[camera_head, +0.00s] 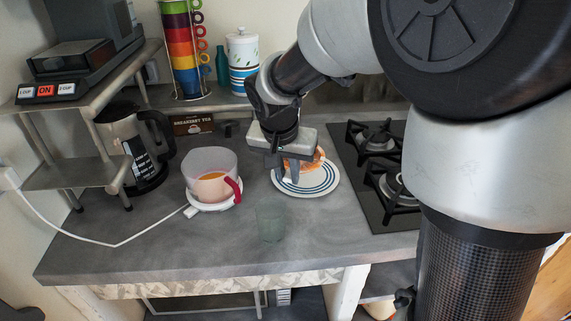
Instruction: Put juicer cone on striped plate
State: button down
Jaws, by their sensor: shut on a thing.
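My gripper (288,176) points down over the left part of the striped plate (327,184), a white plate with blue rings. It is shut on an orange and white piece (308,161), which I take to be the juicer cone. The fingers and gripper body partly hide this piece. I cannot tell whether it touches the plate or is held just above it.
A clear juicer jug (209,165) with a red handle and orange contents stands left of the plate. A translucent glass (270,223) is in front. A gas hob (378,170) lies right, a kettle (143,150) left. The front counter is mostly clear.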

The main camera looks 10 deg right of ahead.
notch_tip(320, 180, down, 6)
jog(key=shift+r+b, duration=0.15)
jog(key=shift+b, duration=0.35)
jog(key=shift+f, duration=0.2)
jog(key=c, duration=1.7)
grip_release()
jog(key=shift+o, duration=0.2)
jog(key=shift+r, duration=0.1)
